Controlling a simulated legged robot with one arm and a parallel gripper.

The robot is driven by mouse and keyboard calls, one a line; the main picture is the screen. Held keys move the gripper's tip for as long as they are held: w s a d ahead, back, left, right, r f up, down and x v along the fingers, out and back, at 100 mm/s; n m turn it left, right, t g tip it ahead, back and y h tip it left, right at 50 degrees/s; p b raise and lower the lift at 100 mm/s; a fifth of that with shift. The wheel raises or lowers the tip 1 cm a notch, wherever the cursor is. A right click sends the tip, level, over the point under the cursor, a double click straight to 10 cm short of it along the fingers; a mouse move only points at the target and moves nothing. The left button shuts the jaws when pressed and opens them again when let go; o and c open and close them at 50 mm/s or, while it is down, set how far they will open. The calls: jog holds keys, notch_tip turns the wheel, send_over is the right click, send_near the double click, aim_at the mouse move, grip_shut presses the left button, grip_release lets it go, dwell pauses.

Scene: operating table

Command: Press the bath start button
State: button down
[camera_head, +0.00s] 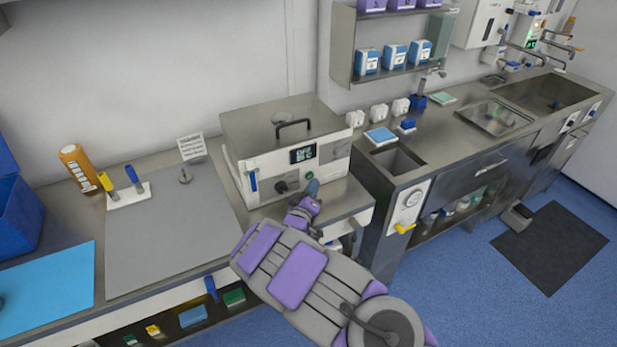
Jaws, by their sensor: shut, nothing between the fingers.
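The bath (270,172) is a metal-and-white box with a black-handled lid, standing on the counter in the middle of the view. Its front panel carries a dark display (303,154) with pale text and a dark round knob (282,187). My gripper (311,188) is shut and empty, its tip close to the lower front of the panel, right of the knob. I cannot tell whether it touches the panel. My purple-and-grey arm reaches up from the lower right.
A grey mat (165,225) lies left of the bath, with a small sign (192,148) behind it. A sink counter (450,140) runs to the right.

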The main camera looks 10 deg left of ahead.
jog(key=shift+d, duration=0.25)
jog(key=shift+w+a+r+p, duration=0.15)
jog(key=shift+w+a+p, duration=0.1)
jog(key=shift+p, duration=0.1)
dwell(0.4)
